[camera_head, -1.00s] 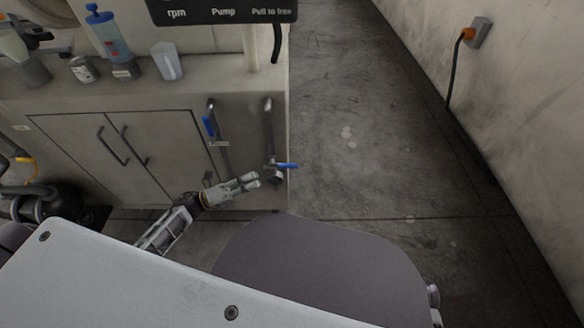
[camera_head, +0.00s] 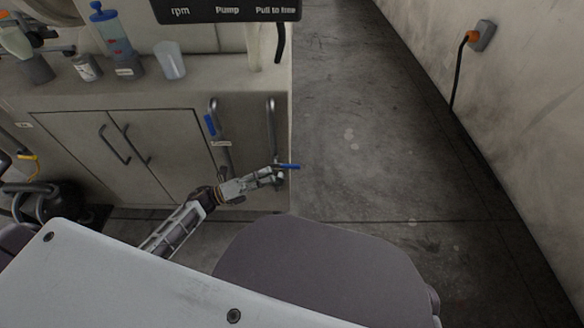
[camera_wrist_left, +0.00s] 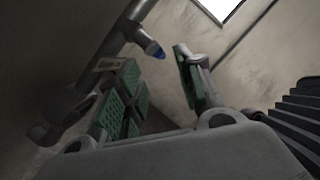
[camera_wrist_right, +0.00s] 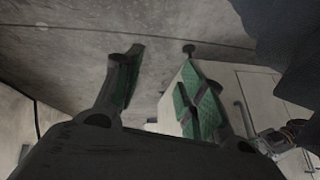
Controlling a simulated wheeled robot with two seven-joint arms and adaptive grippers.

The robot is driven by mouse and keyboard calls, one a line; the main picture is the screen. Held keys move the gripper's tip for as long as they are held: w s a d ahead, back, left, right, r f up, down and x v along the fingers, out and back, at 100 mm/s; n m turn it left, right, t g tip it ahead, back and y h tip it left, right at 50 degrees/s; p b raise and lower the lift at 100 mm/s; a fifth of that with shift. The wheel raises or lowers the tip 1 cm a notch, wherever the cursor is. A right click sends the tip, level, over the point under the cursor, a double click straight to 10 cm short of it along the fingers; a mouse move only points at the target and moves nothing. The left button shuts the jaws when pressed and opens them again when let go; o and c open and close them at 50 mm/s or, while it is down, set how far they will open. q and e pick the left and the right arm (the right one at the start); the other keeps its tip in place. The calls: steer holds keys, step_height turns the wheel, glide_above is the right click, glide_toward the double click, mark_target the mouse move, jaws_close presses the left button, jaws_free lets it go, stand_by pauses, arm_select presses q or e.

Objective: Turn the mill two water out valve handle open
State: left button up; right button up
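Two valves on pipes are on the cabinet front in the head view. The left one has an upright blue handle (camera_head: 210,125); the right one has a blue handle (camera_head: 289,166) lying sideways, pointing right. I cannot read which is the water out valve. My left gripper (camera_head: 274,174) is at the right valve and partly covers its body. In the left wrist view the left gripper (camera_wrist_left: 162,88) is open, its green pads apart, with the blue handle tip (camera_wrist_left: 157,51) showing beyond and between the fingers. My right gripper (camera_wrist_right: 160,88) is open and empty, outside the head view.
The grey cabinet (camera_head: 70,145) has two doors with bar handles. Its top carries a blue-capped bottle (camera_head: 113,38) and a clear beaker (camera_head: 170,60). A dark control panel (camera_head: 225,10) overhangs it. The floor (camera_head: 370,150) to the right is clear up to the wall (camera_head: 520,120).

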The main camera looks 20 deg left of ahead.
mark_target(292, 167)
arm_select(q)
steer(key=b+x, duration=0.1)
steer(key=x, duration=0.6)
steer(key=shift+w+d, duration=0.2)
steer(key=shift+d, duration=0.05)
steer(key=shift+w+d+r+b, duration=0.2)
steer(key=shift+w+d+b, duration=0.15)
steer(key=shift+d, duration=0.2)
arm_select(e)
steer(key=f, duration=0.3)
steer(key=shift+s+a+f, duration=0.1)
steer(key=shift+a+f, duration=0.15)
steer(key=shift+f, duration=0.15)
steer(key=shift+s, duration=0.1)
arm_select(q)
steer(key=shift+c, duration=0.2)
steer(key=c, duration=0.7)
jaws_close()
arm_select(e)
steer(key=shift+w+r, duration=0.1)
steer(key=shift+w, duration=0.15)
